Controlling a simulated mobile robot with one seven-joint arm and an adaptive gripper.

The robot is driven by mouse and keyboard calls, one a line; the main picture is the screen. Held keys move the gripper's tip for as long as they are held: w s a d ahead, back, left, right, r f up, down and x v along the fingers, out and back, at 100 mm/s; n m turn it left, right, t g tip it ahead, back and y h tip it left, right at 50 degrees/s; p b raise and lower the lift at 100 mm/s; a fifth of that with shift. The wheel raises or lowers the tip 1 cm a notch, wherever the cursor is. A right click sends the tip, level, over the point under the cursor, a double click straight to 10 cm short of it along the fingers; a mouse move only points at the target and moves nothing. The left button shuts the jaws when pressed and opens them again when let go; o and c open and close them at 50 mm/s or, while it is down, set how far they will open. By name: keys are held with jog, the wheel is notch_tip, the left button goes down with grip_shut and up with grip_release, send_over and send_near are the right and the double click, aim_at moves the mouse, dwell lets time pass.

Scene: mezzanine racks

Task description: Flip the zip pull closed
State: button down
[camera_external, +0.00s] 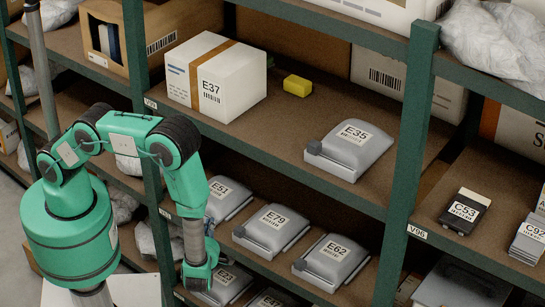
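No zip pull can be made out for certain. A grey, pouch-like case labelled E35 (362,158) lies on the middle shelf, with a small dark grey block (313,147) at its left end that may be a pull or latch. Similar grey cases labelled E51 (232,192), E79 (272,229) and E62 (333,261) lie on the shelf below, each with a small tab at its left. My gripper (199,277) hangs downward at the lower left, in front of the lower shelves, left of E79. Its fingers are too small and turned away to show their opening.
Green rack posts (409,165) stand between the bays, and the shelf edges are green. A white box labelled E37 (232,88) and a yellow block (297,85) sit left of E35. A dark item labelled C53 (464,211) lies right. Bare shelf surrounds E35.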

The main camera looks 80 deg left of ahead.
aim_at(240, 229)
notch_tip(240, 229, down, 8)
jog(key=s+d+m+t, duration=0.1)
jog(key=m+t, duration=0.3)
jog(key=m, duration=0.3)
jog(key=shift+d+f+t+p, duration=0.15)
jog(key=shift+t+p, duration=0.15)
jog(key=shift+p, duration=0.1)
jog(key=shift+b+x, duration=0.65)
jog(key=shift+x, duration=4.25)
jog(key=shift+w+d, duration=0.1)
jog(key=shift+w, duration=0.2)
jog(key=shift+w+d+b, duration=0.4)
jog(key=shift+w+d, duration=0.7)
jog(key=shift+d, duration=0.1)
jog(key=shift+w+d, duration=0.1)
